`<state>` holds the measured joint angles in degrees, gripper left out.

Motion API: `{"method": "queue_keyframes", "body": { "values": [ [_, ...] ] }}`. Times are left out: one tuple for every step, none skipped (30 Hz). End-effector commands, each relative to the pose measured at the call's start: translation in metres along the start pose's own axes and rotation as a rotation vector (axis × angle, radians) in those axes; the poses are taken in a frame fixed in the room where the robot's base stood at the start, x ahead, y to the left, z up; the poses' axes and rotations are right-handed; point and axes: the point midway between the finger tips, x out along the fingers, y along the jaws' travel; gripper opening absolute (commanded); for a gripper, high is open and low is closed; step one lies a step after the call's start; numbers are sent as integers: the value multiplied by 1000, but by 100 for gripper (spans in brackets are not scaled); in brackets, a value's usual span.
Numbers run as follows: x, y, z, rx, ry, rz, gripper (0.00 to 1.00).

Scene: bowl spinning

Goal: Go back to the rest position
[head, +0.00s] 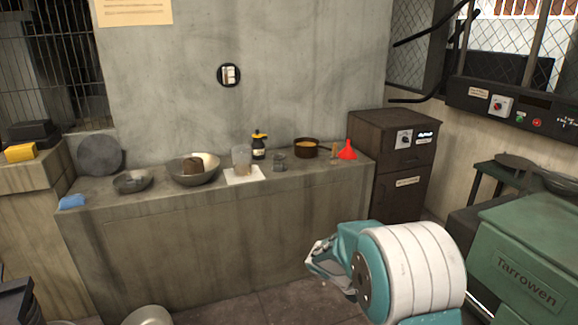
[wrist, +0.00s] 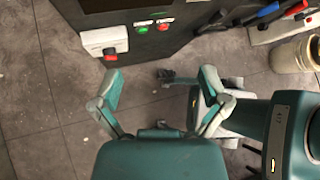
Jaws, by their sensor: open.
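My gripper (head: 322,258) shows in the head view in front of the counter, low and right of centre, with my white and teal arm behind it. It also shows in the wrist view (wrist: 162,88), its two fingers spread wide apart with nothing between them. The gripper is apart from the counter and from everything on it.
A concrete counter (head: 200,240) bears a metal bowl (head: 205,177), a smaller dish (head: 132,182), a beaker (head: 241,158), a brown pot (head: 306,148) and a red funnel (head: 347,150). A dark cabinet (head: 398,205) and green machine (head: 520,265) stand right.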

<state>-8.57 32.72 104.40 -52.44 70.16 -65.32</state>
Motion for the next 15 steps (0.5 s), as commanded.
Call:
{"method": "queue_keyframes", "body": {
  "values": [
    [-10, -14, 9, 83, 39, 14, 95],
    [-15, -21, 13, 132, 62, 20, 95],
    [-21, -31, 17, 197, 94, 27, 95],
    [-26, -38, 20, 246, 118, 32, 95],
    [-30, -46, 22, 295, 143, 36, 95],
    [-36, -56, 26, 360, 176, 41, 95],
    [-41, -63, 28, 409, 200, 45, 95],
    [-45, -71, 30, 458, 225, 48, 95],
    [-51, -80, 32, 521, 258, 52, 95],
    [-55, -88, 33, 570, 285, 53, 95],
    [-59, -95, 35, 618, 311, 56, 95],
    [-64, -105, 36, 682, 345, 58, 95],
    [-68, -113, 37, 730, 371, 59, 95],
    [-72, -120, 38, 778, 399, 59, 95],
    [-77, -130, 38, 841, 435, 60, 95]
  ]
}}
